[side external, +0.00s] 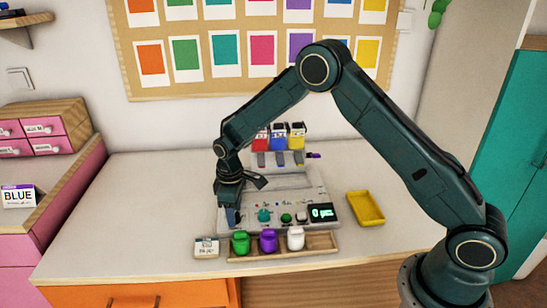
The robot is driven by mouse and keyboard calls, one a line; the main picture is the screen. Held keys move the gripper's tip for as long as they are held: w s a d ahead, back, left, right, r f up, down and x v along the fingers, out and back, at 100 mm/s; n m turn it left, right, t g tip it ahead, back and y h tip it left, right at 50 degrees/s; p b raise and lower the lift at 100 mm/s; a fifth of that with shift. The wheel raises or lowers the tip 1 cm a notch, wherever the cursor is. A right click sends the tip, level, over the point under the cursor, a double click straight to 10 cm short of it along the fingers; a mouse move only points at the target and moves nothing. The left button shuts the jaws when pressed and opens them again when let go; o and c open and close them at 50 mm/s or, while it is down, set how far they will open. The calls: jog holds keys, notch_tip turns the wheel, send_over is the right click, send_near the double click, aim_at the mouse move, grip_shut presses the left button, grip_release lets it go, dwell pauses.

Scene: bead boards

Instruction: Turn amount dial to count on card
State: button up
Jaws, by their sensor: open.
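The grey dispenser panel (292,199) lies on the table with a teal knob (264,215), a green button (286,218) and a dark display (321,213) that seems to read 0 pcs. I cannot tell for sure which control is the amount dial. My gripper (232,214) is open and points down over the panel's left end, left of the teal knob. It hides that part of the panel, and contact is unclear. A small card (207,247) lies at the front left, its print too small to read. A larger card (18,196) at the far left says BLUE.
A wooden tray (325,243) in front of the panel holds green (240,243), purple (268,241) and white (296,238) jars. Red, blue and yellow hoppers (279,138) stand behind. A yellow tray (366,208) is at right. The table's left side is clear.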

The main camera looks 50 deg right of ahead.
jog(key=c, duration=1)
jog(key=shift+m, duration=0.4)
jog(key=m, duration=0.3)
jog(key=shift+w+m, duration=0.1)
jog(key=shift+m, duration=2)
jog(key=o, duration=1)
